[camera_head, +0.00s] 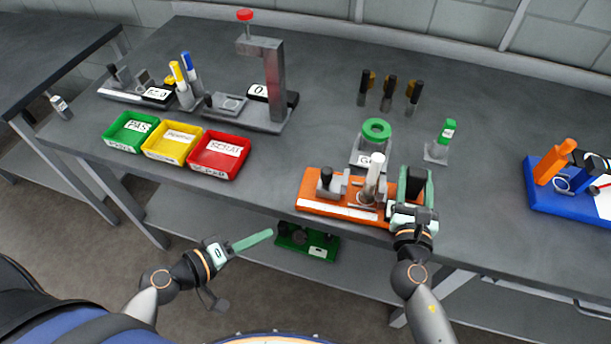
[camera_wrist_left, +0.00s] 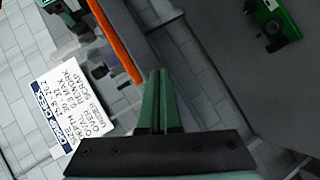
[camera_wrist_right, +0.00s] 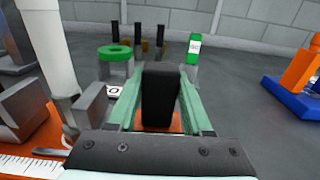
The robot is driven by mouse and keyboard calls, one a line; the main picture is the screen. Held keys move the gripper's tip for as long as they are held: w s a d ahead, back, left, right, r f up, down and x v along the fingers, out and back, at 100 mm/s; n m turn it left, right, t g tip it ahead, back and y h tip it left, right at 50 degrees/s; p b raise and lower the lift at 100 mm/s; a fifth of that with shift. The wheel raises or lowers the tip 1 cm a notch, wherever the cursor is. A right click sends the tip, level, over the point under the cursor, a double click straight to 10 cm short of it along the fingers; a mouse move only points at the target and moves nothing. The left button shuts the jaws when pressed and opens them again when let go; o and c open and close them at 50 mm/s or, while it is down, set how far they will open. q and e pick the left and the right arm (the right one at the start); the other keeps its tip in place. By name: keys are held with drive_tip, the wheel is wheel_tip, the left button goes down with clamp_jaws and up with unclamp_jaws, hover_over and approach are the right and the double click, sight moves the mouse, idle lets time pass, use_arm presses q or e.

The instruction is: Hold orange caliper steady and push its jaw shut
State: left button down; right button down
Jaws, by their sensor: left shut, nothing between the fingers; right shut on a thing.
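The orange caliper (camera_head: 311,191) lies at the table's front edge. It has a white ruled scale, a grey jaw block with a black knob (camera_head: 326,176), and a white cylinder (camera_head: 375,172) standing beside that block. My right gripper (camera_head: 415,178) is at the caliper's right end, shut on a black upright block (camera_wrist_right: 158,95) above the orange base. My left gripper (camera_head: 271,233) is shut and empty in front of the table, lower left of the caliper and apart from it. In the left wrist view its fingers (camera_wrist_left: 161,75) are together, with the orange edge (camera_wrist_left: 118,40) beyond them.
Green (camera_head: 128,146), yellow (camera_head: 160,157) and red (camera_head: 202,171) bins stand at left. A green ring (camera_head: 376,129) on a stand is behind the caliper. A blue caliper (camera_head: 560,198) lies far right. A green device (camera_head: 300,246) sits on the lower shelf.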

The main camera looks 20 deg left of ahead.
use_arm(q)
wheel_tip(320, 180, up, 9)
drive_tip(key=w+a+n+t+h, duration=0.2)
drive_tip(key=n+t, duration=0.1)
approach(333, 181)
drive_tip(key=w+a+r, duration=0.1)
drive_tip(key=w+a, duration=0.1)
drive_tip(key=w+a+r, duration=0.1)
drive_tip(key=w+r, duration=0.1)
drive_tip(key=shift+w+a, duration=0.1)
drive_tip(key=shift+a, duration=0.25)
drive_tip(key=shift+w+d+f, duration=0.1)
drive_tip(key=shift+w+d, duration=0.1)
drive_tip(key=shift+d, duration=0.4)
drive_tip(key=shift+w+d, duration=0.15)
drive_tip(key=shift+d, duration=0.5)
drive_tip(key=shift+w+d, duration=0.15)
drive_tip(key=shift+d, duration=0.6)
drive_tip(key=shift+d, duration=0.1)
